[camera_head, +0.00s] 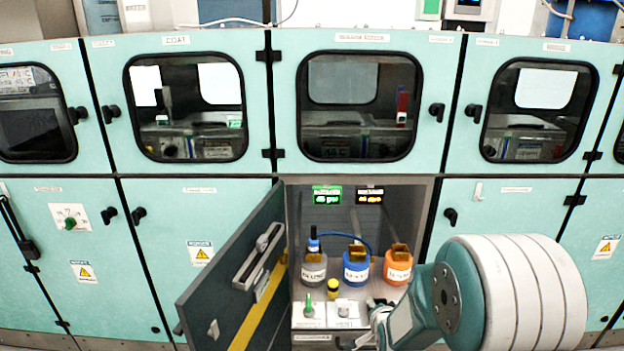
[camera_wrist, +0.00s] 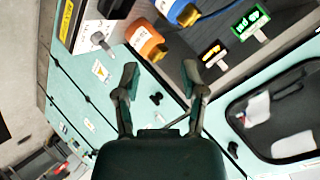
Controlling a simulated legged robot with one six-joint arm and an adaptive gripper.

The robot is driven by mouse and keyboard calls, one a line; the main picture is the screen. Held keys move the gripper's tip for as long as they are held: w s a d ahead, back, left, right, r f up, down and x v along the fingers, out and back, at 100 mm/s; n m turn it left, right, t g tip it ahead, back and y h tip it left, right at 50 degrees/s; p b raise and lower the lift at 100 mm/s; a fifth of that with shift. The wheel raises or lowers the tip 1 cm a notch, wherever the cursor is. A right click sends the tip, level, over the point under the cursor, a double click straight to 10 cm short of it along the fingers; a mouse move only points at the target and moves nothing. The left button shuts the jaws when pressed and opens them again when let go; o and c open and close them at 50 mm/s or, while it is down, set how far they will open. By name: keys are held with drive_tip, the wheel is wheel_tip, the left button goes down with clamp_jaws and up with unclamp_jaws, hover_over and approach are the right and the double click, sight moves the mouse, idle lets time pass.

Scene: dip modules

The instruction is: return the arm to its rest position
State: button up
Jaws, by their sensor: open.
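My gripper (camera_head: 372,318) shows small in the head view, partly hidden behind my own teal and white arm links. It is in front of the open lower compartment (camera_head: 408,210), low and right of the bottles. In the wrist view my gripper (camera_wrist: 160,78) has its two dark fingers spread apart, with nothing between them. An orange bottle (camera_wrist: 146,40) and a blue bottle (camera_wrist: 180,12) show beyond the fingertips there. My arm's middle links cover the lower right of the head view.
The dark compartment door (camera_head: 235,270) hangs open at the left. A grey bottle (camera_head: 314,268), the blue bottle (camera_head: 356,268) and the orange bottle (camera_head: 398,266) stand inside, with a small yellow-capped item (camera_head: 333,289) in front. Closed teal panels flank the opening.

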drive_tip(key=s+r+n+g, duration=0.2)
drive_tip(key=s+r, duration=0.4)
drive_tip(key=s, duration=0.4)
drive_tip(key=s+r+n+g, duration=0.2)
drive_tip(key=s+r+n, duration=0.2)
drive_tip(key=s+r, duration=0.3)
drive_tip(key=s+r+n+g, duration=0.1)
drive_tip(key=s+r+n, duration=0.3)
drive_tip(key=s, duration=0.8)
wheel_tip(320, 180, up, 3)
drive_tip(key=shift+s+a+f+g, duration=0.15)
drive_tip(key=shift+s+g, duration=0.25)
